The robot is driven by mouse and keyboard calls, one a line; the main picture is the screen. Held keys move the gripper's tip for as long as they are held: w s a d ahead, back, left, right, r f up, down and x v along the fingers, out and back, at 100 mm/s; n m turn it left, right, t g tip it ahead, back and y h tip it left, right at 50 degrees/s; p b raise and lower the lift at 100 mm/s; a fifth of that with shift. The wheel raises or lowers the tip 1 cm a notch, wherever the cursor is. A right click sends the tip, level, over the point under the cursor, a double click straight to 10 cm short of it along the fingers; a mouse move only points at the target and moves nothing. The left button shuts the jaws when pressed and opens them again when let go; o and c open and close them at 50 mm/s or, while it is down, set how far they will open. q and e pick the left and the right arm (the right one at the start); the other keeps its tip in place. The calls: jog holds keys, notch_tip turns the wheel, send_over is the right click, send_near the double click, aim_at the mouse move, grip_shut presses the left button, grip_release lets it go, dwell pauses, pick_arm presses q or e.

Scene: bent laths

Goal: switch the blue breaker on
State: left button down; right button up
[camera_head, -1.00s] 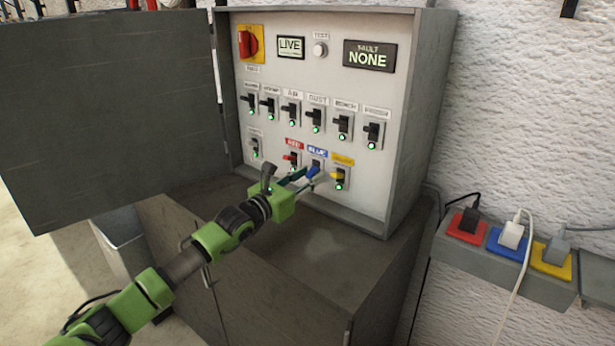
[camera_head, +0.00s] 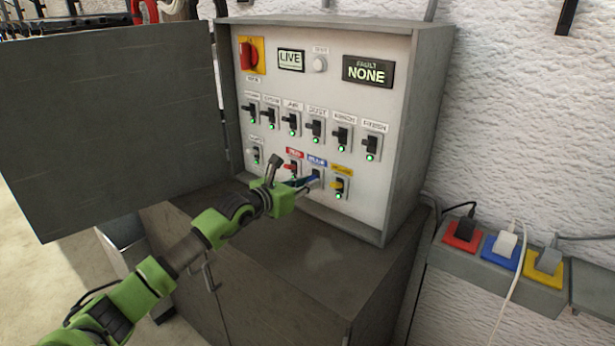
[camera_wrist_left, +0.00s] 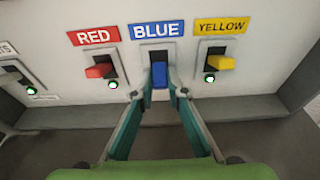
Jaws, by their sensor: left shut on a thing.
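The blue breaker's lever (camera_wrist_left: 159,75) sits under the BLUE label (camera_wrist_left: 156,30) in the middle of the lower row. My left gripper (camera_head: 314,180) reaches up to the panel from the left. In the left wrist view its fingertips (camera_wrist_left: 160,85) are shut on the blue lever, one on each side. No lit lamp shows at the blue breaker; its lower part is hidden between the fingers. The red breaker (camera_wrist_left: 100,71) and the yellow breaker (camera_wrist_left: 219,62) on either side show lit green lamps. My right gripper is not in view.
The grey breaker cabinet (camera_head: 402,200) stands on a dark base cabinet, its door (camera_head: 110,120) open to the left. An upper row of breakers has green lamps. The displays read LIVE (camera_head: 291,60) and NONE (camera_head: 367,72). Coloured sockets with plugs (camera_head: 503,247) are at the right.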

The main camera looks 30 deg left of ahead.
pick_arm(q)
notch_tip(320, 180, up, 2)
jog(key=g+p, duration=0.1)
jog(key=p, duration=0.1)
jog(key=g+p, duration=0.3)
jog(key=shift+w+r+y+p, duration=0.1)
jog(key=shift+r+y+p, duration=0.15)
jog(key=shift+y+p, duration=0.05)
jog(key=g+p, duration=0.2)
jog(key=shift+w+r+g, duration=0.2)
jog(key=shift+g, duration=0.1)
jog(key=shift+g+p, duration=0.4)
jog(key=shift+p, duration=0.05)
jog(key=c, duration=2)
grip_release()
jog(key=shift+f, duration=0.1)
